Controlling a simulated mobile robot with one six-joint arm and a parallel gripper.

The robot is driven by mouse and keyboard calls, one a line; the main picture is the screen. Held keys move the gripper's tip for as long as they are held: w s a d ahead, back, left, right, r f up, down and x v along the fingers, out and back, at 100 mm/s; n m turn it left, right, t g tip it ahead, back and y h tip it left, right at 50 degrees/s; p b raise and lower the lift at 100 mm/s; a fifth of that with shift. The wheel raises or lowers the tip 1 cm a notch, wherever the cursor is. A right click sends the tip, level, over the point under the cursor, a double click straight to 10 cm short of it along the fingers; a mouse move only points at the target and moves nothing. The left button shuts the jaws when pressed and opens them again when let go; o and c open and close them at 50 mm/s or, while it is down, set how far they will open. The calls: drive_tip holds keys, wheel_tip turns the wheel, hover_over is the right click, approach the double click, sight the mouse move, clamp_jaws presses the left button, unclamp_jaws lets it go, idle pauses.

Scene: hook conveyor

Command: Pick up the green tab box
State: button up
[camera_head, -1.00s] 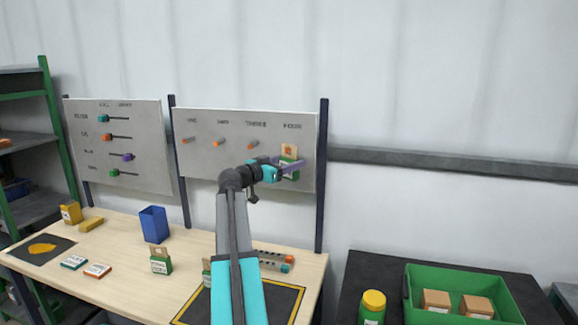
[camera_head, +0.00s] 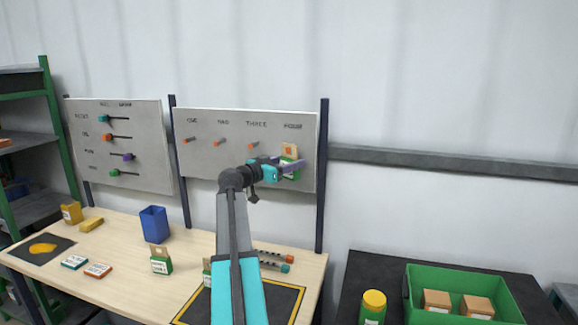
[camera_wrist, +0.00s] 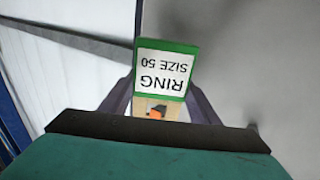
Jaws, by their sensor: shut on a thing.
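A green box with a tan hang tab (camera_head: 290,151) is at the fourth peg, on the right side of the grey board. It also shows in the wrist view (camera_wrist: 163,70), with a white label reading "RING SIZE 50" upside down. An orange peg tip shows at its tan tab in the wrist view. My gripper (camera_head: 291,166) is shut on this box, one finger on each side. It also shows in the wrist view (camera_wrist: 160,98). The box is still at the peg, and I cannot tell whether its tab hangs free of it.
The grey board (camera_head: 235,165) has three bare pegs to the left. On the table (camera_head: 130,285) stand another green tab box (camera_head: 161,262), a blue bin (camera_head: 154,225) and small flat boxes. A green crate (camera_head: 465,282) and a yellow-capped jar (camera_head: 373,306) are at right.

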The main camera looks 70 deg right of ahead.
drive_tip(key=shift+r, duration=0.1)
drive_tip(key=shift+w+a+r+b, duration=0.35)
drive_tip(key=shift+a+r+b, duration=0.2)
drive_tip(key=shift+a, duration=0.1)
drive_tip(key=w+a+r+b, duration=0.3)
drive_tip(key=w+a+r, duration=0.2)
drive_tip(key=a, duration=0.6)
drive_tip(key=shift+w+a+r+b, duration=0.15)
drive_tip(key=shift+r+b, duration=0.2)
drive_tip(key=shift+r, duration=0.5)
